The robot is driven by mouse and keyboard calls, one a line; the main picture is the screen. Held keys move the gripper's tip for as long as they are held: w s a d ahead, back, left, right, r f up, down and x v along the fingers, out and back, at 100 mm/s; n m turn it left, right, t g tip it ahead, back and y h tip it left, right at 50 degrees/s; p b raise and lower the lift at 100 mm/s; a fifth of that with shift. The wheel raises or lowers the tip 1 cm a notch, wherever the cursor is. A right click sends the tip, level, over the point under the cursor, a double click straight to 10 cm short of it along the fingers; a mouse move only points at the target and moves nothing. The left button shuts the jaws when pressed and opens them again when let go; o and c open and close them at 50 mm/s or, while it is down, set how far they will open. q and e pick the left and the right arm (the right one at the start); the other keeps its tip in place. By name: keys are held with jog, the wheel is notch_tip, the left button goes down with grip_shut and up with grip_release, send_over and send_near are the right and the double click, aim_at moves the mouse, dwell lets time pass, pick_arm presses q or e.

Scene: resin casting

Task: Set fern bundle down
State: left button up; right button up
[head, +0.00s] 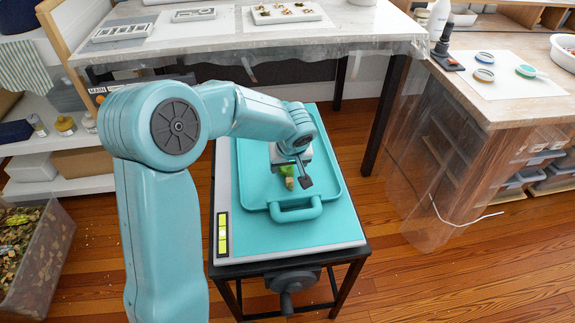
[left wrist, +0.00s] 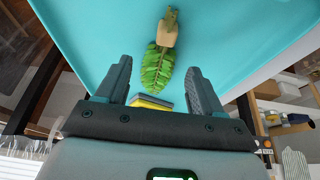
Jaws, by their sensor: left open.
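The fern bundle (left wrist: 160,58) has green leaves and a tan wrapped stem end. In the left wrist view it lies on the teal tray surface (left wrist: 100,30), beyond and between the finger tips. In the head view the fern bundle (head: 288,177) shows partly under my left gripper (head: 297,184), with its tan end toward the tray's handle. The teal tray (head: 335,185) rests on a small stand. My right gripper is in neither view.
A plastic-covered table (head: 340,40) stands behind the stand. A wooden bench (head: 500,100) with round coloured pieces is at the right. A clear bin of dried leaves (head: 30,250) is at the left. The floor at the right front is clear.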

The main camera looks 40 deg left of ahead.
pick_arm(q)
jog(key=p+v, duration=0.1)
jog(key=v, duration=0.8)
jog(key=shift+d+r, duration=0.2)
jog(key=shift+r, duration=0.15)
jog(key=shift+s+f, duration=0.1)
jog(key=shift+s, duration=0.1)
